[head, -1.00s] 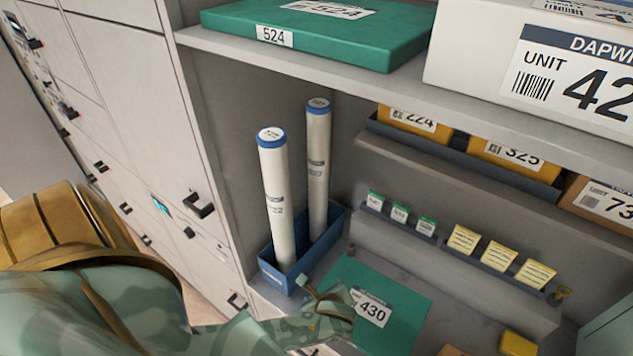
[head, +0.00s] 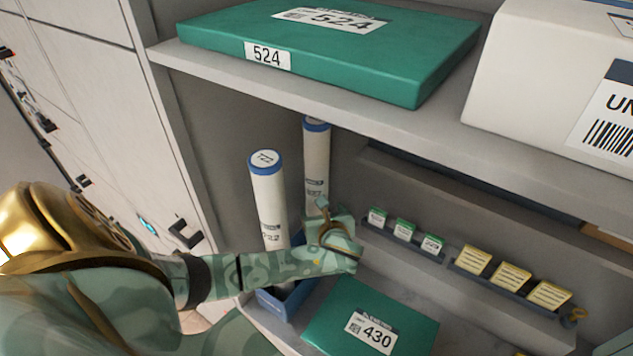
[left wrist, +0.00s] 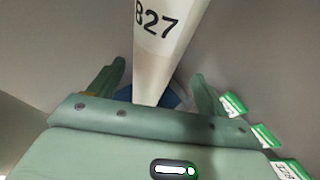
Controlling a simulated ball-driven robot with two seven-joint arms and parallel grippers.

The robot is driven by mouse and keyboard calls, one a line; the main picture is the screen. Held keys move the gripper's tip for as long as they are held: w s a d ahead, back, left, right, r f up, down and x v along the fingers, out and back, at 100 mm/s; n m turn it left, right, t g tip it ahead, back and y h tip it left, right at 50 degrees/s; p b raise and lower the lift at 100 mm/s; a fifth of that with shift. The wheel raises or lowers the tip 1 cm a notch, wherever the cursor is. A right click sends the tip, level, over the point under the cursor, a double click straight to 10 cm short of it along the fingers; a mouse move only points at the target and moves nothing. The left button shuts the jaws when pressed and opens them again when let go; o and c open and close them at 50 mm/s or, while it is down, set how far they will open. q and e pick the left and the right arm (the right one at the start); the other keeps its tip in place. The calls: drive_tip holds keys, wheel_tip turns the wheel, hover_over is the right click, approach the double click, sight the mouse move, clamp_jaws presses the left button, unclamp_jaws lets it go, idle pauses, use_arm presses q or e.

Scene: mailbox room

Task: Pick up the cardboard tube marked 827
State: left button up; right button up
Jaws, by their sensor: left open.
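The white cardboard tube (head: 316,165) with a blue cap stands upright at the back of the compartment. The left wrist view shows 827 on this tube (left wrist: 157,40). My left gripper (head: 325,215) is open at the tube's lower part, which it partly hides in the head view. In the left wrist view the tube stands between the two spread fingers of my left gripper (left wrist: 160,78); contact cannot be told. My right gripper is not in view.
A second white tube (head: 268,205) stands in front, in the blue bin (head: 285,304) behind my forearm. A green box 430 (head: 345,308) lies on the lower shelf. Green and yellow cards (head: 510,278) stand in racks at right. The upper shelf (head: 300,92) holds green box 524 (head: 390,50).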

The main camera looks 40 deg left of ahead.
use_arm(q)
drive_tip(key=x, duration=0.5)
drive_tip(key=shift+s+a+f+b, duration=0.15)
drive_tip(key=shift+s+a+b, duration=0.15)
drive_tip(key=shift+d, duration=0.15)
drive_tip(key=shift+c, duration=0.6)
drive_tip(key=c, duration=1.1)
